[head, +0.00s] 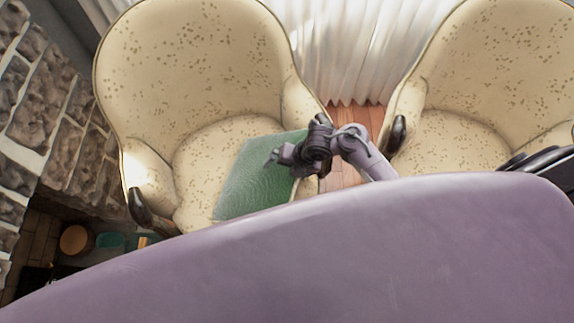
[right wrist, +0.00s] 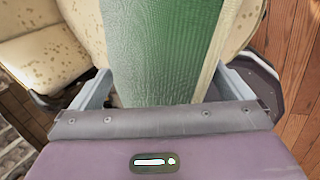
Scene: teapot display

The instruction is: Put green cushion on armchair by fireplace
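The green cushion (head: 246,186) lies tilted over the seat of the left armchair (head: 200,60), which stands beside the stone fireplace (head: 60,120). One end of the cushion reaches the chair's right armrest. My right gripper (head: 280,156) is at the cushion's right part. In the right wrist view, the cushion (right wrist: 160,45) stands between my two widely spread fingers (right wrist: 165,88), with gaps visible beside it. The gripper looks open around it. How firmly the cushion rests on the seat is partly hidden. My left gripper is not in view.
A second cream armchair (head: 490,70) stands at the right, with wooden floor (head: 368,118) between the chairs. White curtains (head: 345,45) hang behind. A round wooden item (head: 76,239) lies by the fireplace. My own purple body covers the lower part of the head view.

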